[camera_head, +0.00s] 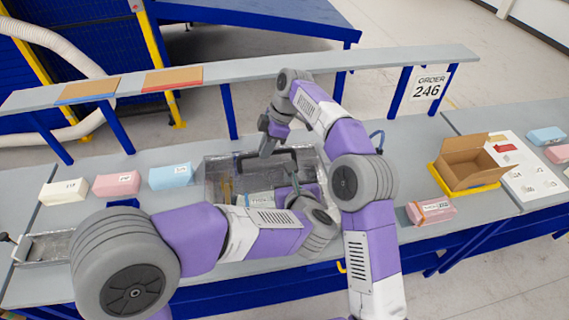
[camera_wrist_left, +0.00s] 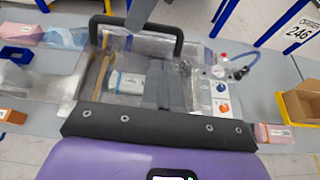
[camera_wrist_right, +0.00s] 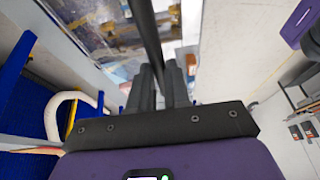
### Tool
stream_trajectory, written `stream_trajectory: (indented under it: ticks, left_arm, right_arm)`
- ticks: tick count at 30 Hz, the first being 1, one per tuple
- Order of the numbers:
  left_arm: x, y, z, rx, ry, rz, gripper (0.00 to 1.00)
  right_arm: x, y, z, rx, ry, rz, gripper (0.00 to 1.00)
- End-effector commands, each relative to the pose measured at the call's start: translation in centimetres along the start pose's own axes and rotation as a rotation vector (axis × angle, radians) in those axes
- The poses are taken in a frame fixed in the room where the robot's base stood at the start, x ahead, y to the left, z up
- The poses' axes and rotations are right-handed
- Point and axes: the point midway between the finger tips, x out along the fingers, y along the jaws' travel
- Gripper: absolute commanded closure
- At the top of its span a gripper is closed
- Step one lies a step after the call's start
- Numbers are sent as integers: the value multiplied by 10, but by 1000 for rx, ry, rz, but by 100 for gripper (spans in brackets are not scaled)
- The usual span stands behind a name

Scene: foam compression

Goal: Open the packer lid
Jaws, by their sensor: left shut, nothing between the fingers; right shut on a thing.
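The packer (camera_head: 212,180) is a clear-walled box in the middle of the bench. Its see-through lid (camera_wrist_left: 112,42) carries a black bar handle (camera_wrist_left: 178,35), also seen in the right wrist view (camera_wrist_right: 146,35). My right gripper (camera_head: 266,150) is shut on the handle, reaching down from above at the packer's far side. My left gripper (camera_head: 294,182) is shut and empty over the packer's near right part; its fingers (camera_wrist_left: 163,75) are in front of the handle. A pale blue and white block (camera_wrist_left: 127,82) shows inside. The lid's exact angle is hard to tell.
A control panel (camera_wrist_left: 222,100) with buttons and a blue cable stands right of the packer. White, pink and blue blocks (camera_head: 117,183) lie to the left. A pink block (camera_head: 431,211) and an open cardboard box (camera_head: 465,165) are to the right. A raised shelf (camera_head: 225,72) runs behind.

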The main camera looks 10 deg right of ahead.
Motion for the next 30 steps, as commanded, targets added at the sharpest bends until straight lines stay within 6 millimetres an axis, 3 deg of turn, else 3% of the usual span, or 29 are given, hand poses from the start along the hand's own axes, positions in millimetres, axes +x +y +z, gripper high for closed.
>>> stream_trajectory:
  ticks: [5, 18, 30]
  left_arm:
    - [15, -1, 1, -25, 0, 5, 100]
    - [88, -1, 1, -21, -1, 3, 100]
    - [98, -1, 1, -19, -2, 1, 100]
  right_arm:
    - [4, 3, 5, 5, -9, 6, 100]
    - [4, 3, 5, 5, -9, 6, 100]
    - [4, 3, 5, 5, -9, 6, 100]
